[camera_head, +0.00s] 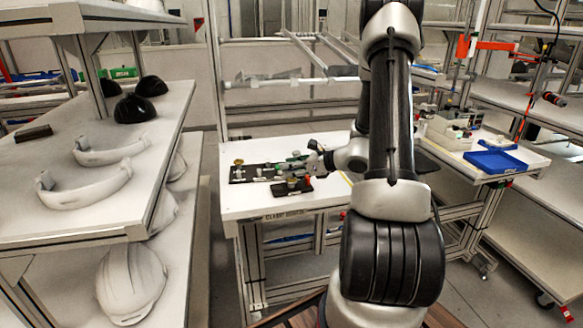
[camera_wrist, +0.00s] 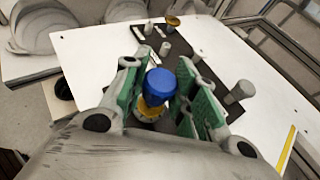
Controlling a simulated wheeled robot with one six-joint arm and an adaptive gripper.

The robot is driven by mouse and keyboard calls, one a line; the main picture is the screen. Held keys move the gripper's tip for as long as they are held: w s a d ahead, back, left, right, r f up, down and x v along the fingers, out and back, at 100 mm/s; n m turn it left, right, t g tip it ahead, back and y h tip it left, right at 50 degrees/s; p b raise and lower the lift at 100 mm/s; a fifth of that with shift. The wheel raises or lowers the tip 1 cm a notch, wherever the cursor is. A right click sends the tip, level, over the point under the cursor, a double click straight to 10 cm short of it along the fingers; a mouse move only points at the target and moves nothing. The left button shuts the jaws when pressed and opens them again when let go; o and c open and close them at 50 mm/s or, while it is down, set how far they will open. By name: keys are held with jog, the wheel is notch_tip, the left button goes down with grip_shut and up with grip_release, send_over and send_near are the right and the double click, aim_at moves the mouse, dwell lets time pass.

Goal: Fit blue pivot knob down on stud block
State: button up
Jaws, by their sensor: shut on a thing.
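The blue pivot knob (camera_wrist: 161,81) sits between the green-padded fingers of my gripper (camera_wrist: 166,92) in the wrist view. My gripper is shut on it. A yellow piece (camera_wrist: 151,108) shows just below the blue knob; I cannot tell whether the two touch. In the head view my gripper (camera_head: 311,160) is low over the white table, and the knob is too small to make out. A dark block with a pale stud (camera_head: 292,184) lies in front of my gripper there; I cannot tell for sure that it is the stud block.
A black board (camera_wrist: 205,48) on the white table (camera_wrist: 90,55) bears a gold knob (camera_wrist: 173,22) and several grey cylinders, one (camera_wrist: 240,91) right of my gripper. In the head view, a shelf (camera_head: 110,205) with helmet parts stands left, and a blue tray (camera_head: 495,161) lies right.

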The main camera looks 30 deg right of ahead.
jog(key=shift+f, duration=0.75)
jog(key=o, duration=0.9)
jog(key=v, duration=1.2)
